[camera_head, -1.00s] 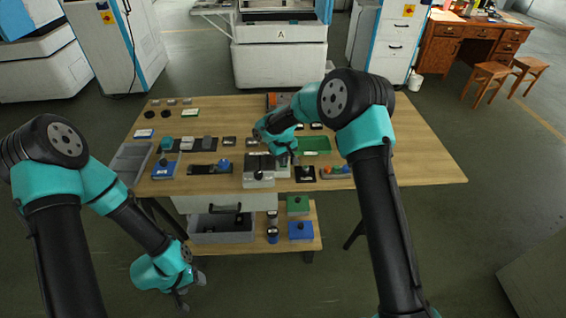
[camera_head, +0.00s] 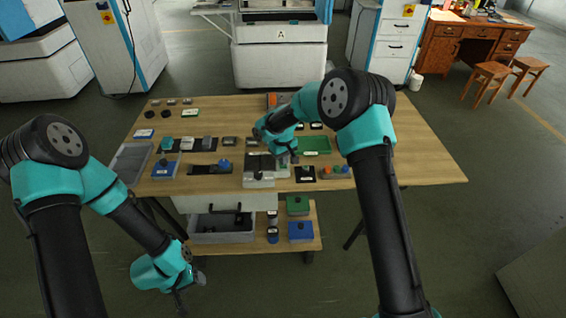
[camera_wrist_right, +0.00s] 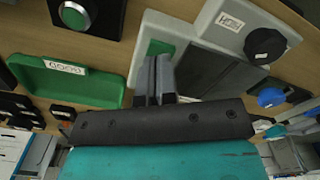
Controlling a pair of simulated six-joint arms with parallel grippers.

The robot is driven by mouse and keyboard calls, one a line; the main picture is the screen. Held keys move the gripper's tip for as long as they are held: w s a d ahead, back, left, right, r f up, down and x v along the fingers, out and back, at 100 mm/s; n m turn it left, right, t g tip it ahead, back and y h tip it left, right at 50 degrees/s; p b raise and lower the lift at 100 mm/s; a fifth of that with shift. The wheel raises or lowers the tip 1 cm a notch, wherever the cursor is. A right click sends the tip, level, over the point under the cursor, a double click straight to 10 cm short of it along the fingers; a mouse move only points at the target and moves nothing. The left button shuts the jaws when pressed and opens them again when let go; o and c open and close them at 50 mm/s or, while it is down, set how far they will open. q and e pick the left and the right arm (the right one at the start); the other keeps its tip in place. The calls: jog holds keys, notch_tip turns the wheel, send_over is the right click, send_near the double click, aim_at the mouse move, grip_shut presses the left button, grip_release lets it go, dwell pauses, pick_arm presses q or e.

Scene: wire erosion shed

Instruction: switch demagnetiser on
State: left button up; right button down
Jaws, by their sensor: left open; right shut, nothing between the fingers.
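A grey device (camera_head: 259,181) with dark top plates and a black knob stands near the front edge of the table. I take it for the demagnetiser, but its label is unreadable. In the right wrist view its grey body (camera_wrist_right: 212,25) shows the black knob (camera_wrist_right: 265,45) at one end and a green switch (camera_wrist_right: 158,48) at the other. My right gripper (camera_head: 292,159) is shut and empty over the green-switch end. Its fingertips (camera_wrist_right: 156,62) are beside the switch and partly cover it; contact cannot be told. My left gripper (camera_head: 184,298) is open and empty, low in front of the table.
Several small items fill the table's left half. The table's right end (camera_head: 425,165) is clear.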

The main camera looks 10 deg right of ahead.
jog(key=shift+r, duration=3)
